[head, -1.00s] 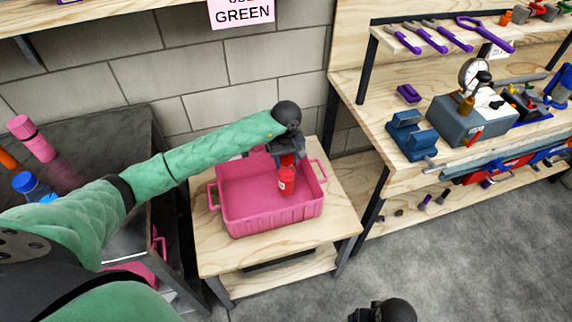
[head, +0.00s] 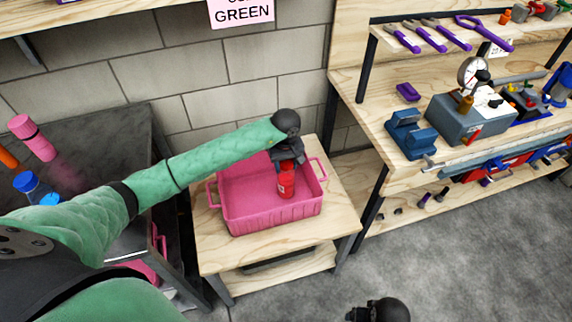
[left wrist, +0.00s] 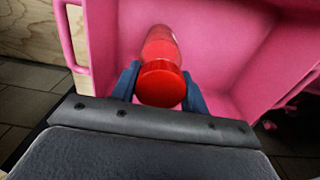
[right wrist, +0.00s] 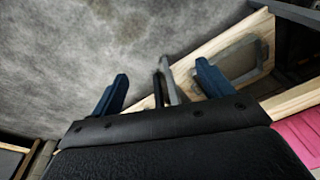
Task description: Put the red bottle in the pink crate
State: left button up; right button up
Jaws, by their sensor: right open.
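The red bottle (head: 286,184) is upright inside the pink crate (head: 268,222), toward its right part. In the left wrist view its red cap (left wrist: 161,84) lies between the two blue fingers of my left gripper (left wrist: 162,92), which is shut on it. In the head view my left gripper (head: 288,158) reaches down over the crate from above. Whether the bottle's base touches the crate floor is hidden. My right gripper is open and empty in the right wrist view (right wrist: 160,90), above the floor, away from the crate.
The crate stands on a small wooden table (head: 222,262). A dark bench (head: 95,130) at left bears a pink bottle (head: 34,140) and a blue-capped bottle (head: 36,188). A wooden workbench (head: 400,175) with tools stands at right.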

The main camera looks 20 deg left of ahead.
pick_arm(q)
jog(key=o, duration=0.4)
jog(key=shift+r, duration=0.15)
jog(key=shift+r, duration=0.55)
jog(key=shift+r+b, duration=0.3)
jog(key=shift+r, duration=0.05)
notch_tip(320, 180, up, 6)
jog(key=shift+f+b, duration=0.15)
jog(key=shift+b, duration=0.85)
notch_tip(320, 180, up, 3)
jog(key=shift+r+b, duration=0.15)
jog(key=shift+b, duration=0.3)
jog(key=shift+r, duration=0.6)
pick_arm(e)
notch_tip(320, 180, up, 10)
jog(key=s, duration=0.1)
jog(key=shift+s+a+f+y, duration=0.15)
jog(key=shift+s+a+y, duration=0.15)
jog(key=shift+a, duration=0.15)
